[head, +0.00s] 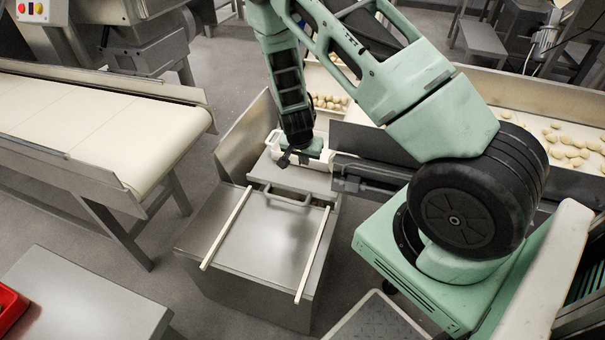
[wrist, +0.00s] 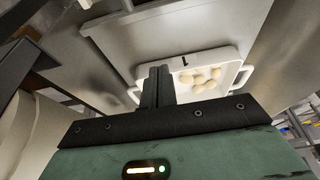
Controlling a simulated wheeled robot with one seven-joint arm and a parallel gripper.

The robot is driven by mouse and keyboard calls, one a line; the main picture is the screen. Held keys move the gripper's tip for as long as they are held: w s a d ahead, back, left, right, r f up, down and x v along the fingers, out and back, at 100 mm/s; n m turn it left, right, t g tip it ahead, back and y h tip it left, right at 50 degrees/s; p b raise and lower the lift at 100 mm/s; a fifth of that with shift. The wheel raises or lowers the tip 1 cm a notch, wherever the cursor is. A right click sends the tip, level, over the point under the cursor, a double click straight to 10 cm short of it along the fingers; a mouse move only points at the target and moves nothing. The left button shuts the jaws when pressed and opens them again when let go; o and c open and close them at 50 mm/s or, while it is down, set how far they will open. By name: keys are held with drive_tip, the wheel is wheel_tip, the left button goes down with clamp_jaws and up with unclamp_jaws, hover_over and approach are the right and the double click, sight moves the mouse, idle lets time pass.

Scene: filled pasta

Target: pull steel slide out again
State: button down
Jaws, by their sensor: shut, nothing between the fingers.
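The steel slide (head: 300,180) shows in the head view as a flat grey plate at the back of a steel stand. A bar handle (head: 287,198) is at its front edge, near the back ends of two pale rails. My gripper (head: 285,160) points down above the plate, behind the handle and apart from it. Its fingers are shut and empty, and they show together in the wrist view (wrist: 158,75). A white tray (wrist: 238,75) with several pasta pieces lies past the fingertips in the wrist view. My wrist partly hides this tray in the head view.
The steel stand (head: 262,245) has a bare top between the rails. An upright steel panel (head: 245,130) stands to its left, beyond which is a conveyor (head: 100,125). A belt with pasta (head: 540,98) lies at the right. A steel table (head: 85,300) is at the lower left.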

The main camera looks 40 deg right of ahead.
sight(305, 183)
drive_tip(key=b+x, duration=0.1)
drive_tip(key=x, duration=0.7)
drive_tip(key=shift+f+b, duration=0.3)
drive_tip(key=shift+b, duration=0.05)
drive_tip(key=a, duration=0.1)
drive_tip(key=s+a, duration=0.1)
drive_tip(key=shift+s+a+f, duration=0.15)
drive_tip(key=shift+s+a, duration=0.05)
drive_tip(key=shift+a, duration=0.05)
drive_tip(key=shift+s+a, duration=0.3)
drive_tip(key=shift+a, duration=0.15)
